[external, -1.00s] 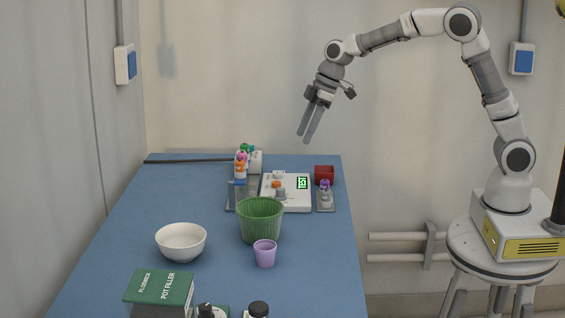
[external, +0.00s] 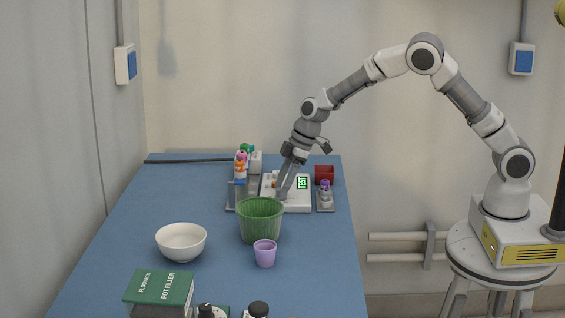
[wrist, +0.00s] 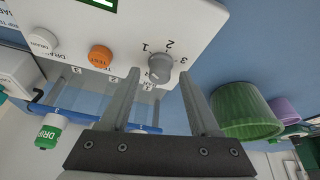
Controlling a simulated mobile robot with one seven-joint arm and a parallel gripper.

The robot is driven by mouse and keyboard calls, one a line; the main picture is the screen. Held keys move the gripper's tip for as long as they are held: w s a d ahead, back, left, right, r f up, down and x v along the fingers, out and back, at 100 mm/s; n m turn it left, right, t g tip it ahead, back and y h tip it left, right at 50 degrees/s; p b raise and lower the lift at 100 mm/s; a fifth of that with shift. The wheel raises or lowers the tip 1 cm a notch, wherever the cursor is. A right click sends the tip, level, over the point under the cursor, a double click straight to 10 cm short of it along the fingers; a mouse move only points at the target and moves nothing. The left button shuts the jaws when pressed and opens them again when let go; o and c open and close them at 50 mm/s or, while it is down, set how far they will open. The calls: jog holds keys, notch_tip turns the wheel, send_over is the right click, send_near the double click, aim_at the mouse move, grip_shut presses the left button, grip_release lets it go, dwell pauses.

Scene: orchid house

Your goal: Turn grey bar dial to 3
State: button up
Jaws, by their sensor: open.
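The grey bar dial (wrist: 160,68) sits on the white control panel (wrist: 200,25) in the wrist view, with the printed numbers 1, 2 and 3 around it. I cannot tell clearly which number its bar points at. My gripper (wrist: 158,73) is open, with one finger on each side of the dial in this view. A gap shows between the fingers and the dial, and contact is not visible. In the external view my gripper (external: 281,196) points down over the panel (external: 300,206), and its fingers cover the dial there.
An orange button (wrist: 101,56) and a white button (wrist: 43,41) are on the panel beside the dial. A green display (external: 302,183) is lit. A green ribbed pot (external: 260,222) stands close in front, with a purple cup (external: 265,254) and white bowl (external: 181,242) nearer.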

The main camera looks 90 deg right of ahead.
grip_shut()
dwell(0.3)
